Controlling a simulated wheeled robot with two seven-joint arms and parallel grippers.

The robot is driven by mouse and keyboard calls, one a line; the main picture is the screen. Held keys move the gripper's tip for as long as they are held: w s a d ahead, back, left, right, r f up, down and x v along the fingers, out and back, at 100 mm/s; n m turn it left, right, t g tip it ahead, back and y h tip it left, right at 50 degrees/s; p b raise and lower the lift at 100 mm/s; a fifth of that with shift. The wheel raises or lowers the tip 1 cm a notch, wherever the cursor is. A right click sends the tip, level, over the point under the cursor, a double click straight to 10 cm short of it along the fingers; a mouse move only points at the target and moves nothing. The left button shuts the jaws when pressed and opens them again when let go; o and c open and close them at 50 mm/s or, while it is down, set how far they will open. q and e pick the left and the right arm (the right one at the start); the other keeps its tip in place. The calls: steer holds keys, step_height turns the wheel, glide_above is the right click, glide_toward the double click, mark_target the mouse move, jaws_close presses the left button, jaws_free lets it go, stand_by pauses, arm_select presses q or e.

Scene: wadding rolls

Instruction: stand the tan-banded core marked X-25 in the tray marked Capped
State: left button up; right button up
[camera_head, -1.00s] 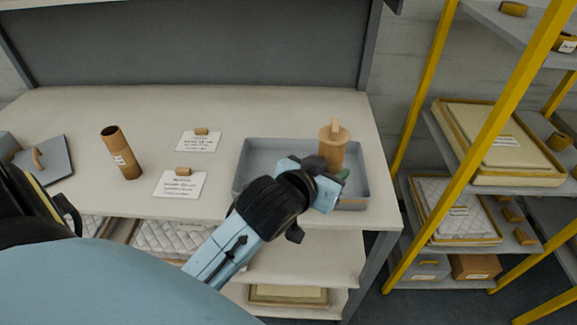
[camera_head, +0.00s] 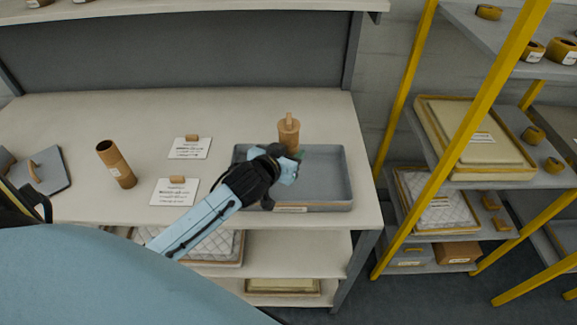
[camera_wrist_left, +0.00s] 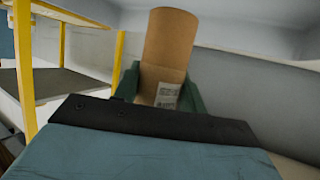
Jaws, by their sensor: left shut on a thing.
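My left gripper (camera_head: 292,165) is shut on a tan core (camera_head: 289,136), with its arm reaching across the grey tray (camera_head: 335,203). The core looks upright, with a cap and a small peg on top in the head view. It stands over the tray's back left part; its lower end is hidden, so I cannot tell whether it touches the floor. In the left wrist view the core (camera_wrist_left: 170,45) sits between green fingers, with a white label too small to read. The tray has a small front label, unreadable here. My right gripper is not in view.
An open brown tube (camera_head: 117,165) with a label stands on the bench to the left. Two white cards (camera_head: 175,193) with tan blocks lie between it and the tray. A yellow-posted shelf (camera_head: 460,130) stands right.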

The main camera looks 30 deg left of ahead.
arm_select(q)
steer(key=shift+f, duration=2.1)
steer(key=shift+f+b, duration=0.2)
steer(key=shift+b, duration=0.15)
steer(key=o, duration=1)
steer(key=shift+r, duration=0.2)
steer(key=v, duration=1.2)
steer(key=shift+p, duration=0.4)
